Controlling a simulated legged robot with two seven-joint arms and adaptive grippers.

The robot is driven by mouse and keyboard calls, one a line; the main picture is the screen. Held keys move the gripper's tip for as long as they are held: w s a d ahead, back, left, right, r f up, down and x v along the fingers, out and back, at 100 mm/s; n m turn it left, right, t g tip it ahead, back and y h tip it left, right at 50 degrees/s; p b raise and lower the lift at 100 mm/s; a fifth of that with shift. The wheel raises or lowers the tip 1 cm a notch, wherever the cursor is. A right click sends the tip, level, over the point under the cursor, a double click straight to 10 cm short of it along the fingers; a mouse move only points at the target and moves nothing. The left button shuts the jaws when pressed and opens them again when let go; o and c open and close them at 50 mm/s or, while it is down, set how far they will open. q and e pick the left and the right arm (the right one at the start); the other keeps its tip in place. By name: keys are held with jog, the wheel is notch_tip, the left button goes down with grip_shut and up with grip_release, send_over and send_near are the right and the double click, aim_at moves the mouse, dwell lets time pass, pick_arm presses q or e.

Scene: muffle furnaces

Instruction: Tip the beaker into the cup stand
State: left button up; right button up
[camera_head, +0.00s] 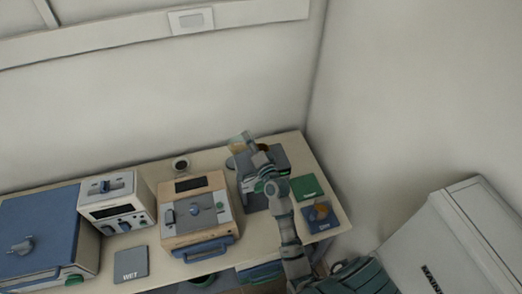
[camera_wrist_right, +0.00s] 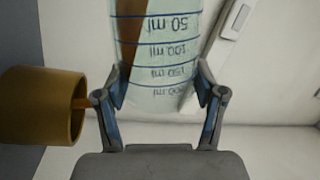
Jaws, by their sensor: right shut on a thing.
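The clear beaker (camera_head: 239,144) is tilted above the back right of the table in the head view. In the right wrist view the beaker (camera_wrist_right: 160,45) stands between the fingertips, with blue lines and upside-down ml marks. A brown strip shows through its wall. My right gripper (camera_head: 250,147) is shut on the beaker; its fingers (camera_wrist_right: 161,88) press on both sides. A brown-gold hollow cup (camera_wrist_right: 40,105) shows at the left of the wrist view, apart from the beaker. I cannot make out the cup stand for certain. My left gripper is not in view.
A dark grey device (camera_head: 274,157) stands below the right gripper. A beige furnace (camera_head: 195,212), a white device (camera_head: 115,205) and a blue furnace (camera_head: 40,235) stand to the left. Green (camera_head: 306,187), blue (camera_head: 318,225) and grey WET (camera_head: 131,264) mats lie on the table.

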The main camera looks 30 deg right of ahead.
jog(key=shift+d+f, duration=0.1)
jog(key=shift+f, duration=0.05)
dwell(0.4)
jog(key=shift+d+f+m, duration=0.1)
jog(key=shift+m, duration=0.5)
jog(key=shift+s+d+f+b, duration=0.1)
jog(key=shift+b, duration=0.2)
jog(key=shift+d+f+m, duration=0.1)
jog(key=shift+f+m, duration=0.05)
jog(key=shift+m, duration=0.25)
jog(key=shift+m+t+h, duration=0.3)
jog(key=shift+h, duration=0.1)
jog(key=shift+d, duration=0.15)
jog(key=shift+m, duration=0.5)
